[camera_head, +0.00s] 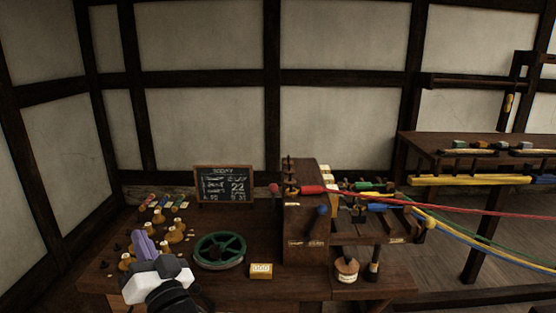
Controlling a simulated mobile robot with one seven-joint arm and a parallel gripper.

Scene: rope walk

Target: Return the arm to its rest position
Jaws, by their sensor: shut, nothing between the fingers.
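My gripper (146,240) is at the lower left of the head view, over the left part of the wooden bench (320,287). Its white and black hand points up and away, with pale purple fingers in front of it. The fingers are shut, with nothing seen between them. It is left of a green wheel (220,247) and near several wooden spools (174,233). The rest of my arm is cut off by the bottom edge.
A small chalkboard (223,184) stands at the bench's back. A wooden post block (304,215) with levers stands right of the wheel. Red (460,205), blue and yellow ropes run right from there. A yellow number block (261,270) lies in front. A second table (480,150) stands at right.

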